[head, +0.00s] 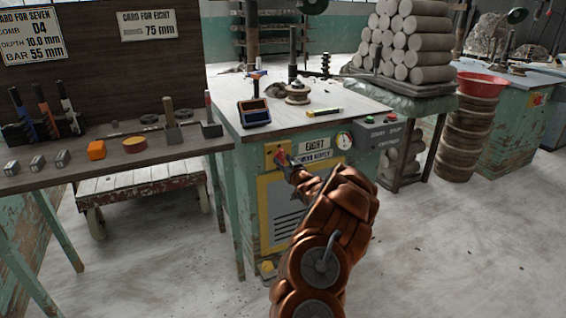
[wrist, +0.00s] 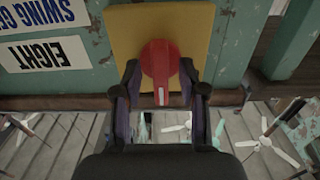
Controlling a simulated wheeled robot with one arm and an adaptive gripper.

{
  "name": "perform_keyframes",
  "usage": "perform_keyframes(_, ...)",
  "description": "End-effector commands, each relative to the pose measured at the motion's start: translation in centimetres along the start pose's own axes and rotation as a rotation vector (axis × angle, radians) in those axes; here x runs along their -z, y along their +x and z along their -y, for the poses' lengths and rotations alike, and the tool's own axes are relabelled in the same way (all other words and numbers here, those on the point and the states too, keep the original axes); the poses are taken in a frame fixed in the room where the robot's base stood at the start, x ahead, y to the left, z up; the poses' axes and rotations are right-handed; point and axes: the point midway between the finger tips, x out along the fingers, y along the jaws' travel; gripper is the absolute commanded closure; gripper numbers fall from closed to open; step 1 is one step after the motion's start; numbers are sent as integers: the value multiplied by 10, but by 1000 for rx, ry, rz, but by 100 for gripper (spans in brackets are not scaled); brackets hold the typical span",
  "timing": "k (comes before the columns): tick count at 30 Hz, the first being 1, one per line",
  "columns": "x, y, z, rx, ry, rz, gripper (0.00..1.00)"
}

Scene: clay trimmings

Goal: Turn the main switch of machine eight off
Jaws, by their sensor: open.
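The main switch is a red knob (wrist: 160,62) on a yellow plate (wrist: 201,18) in the wrist view, which shows the signs upside down. The knob's handle lies upright in that view, with a white mark at its lower end. My gripper (wrist: 160,82) is open, with one finger on each side of the knob; I cannot tell whether they touch it. In the head view the switch (head: 280,156) is on the front of the green machine (head: 241,190), partly hidden by my gripper (head: 287,163). A sign reading EIGHT (wrist: 43,50) is beside the plate.
A start/stop box (head: 383,134) and a gauge (head: 344,140) are right of the switch. A wooden bench (head: 110,159) with tools and blocks stands close on the left. Stacked clay rolls (head: 405,45) are behind right. The floor at right is clear.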

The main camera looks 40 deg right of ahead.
Motion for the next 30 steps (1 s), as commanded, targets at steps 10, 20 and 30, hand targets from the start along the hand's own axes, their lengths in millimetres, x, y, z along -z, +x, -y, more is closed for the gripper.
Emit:
perform_keyframes(10, 1, 3, 0, 0, -1, -1, 58)
perform_keyframes(20, 1, 3, 0, 0, 0, 0, 90)
perform_keyframes(30, 1, 3, 0, 0, -1, 0, 100)
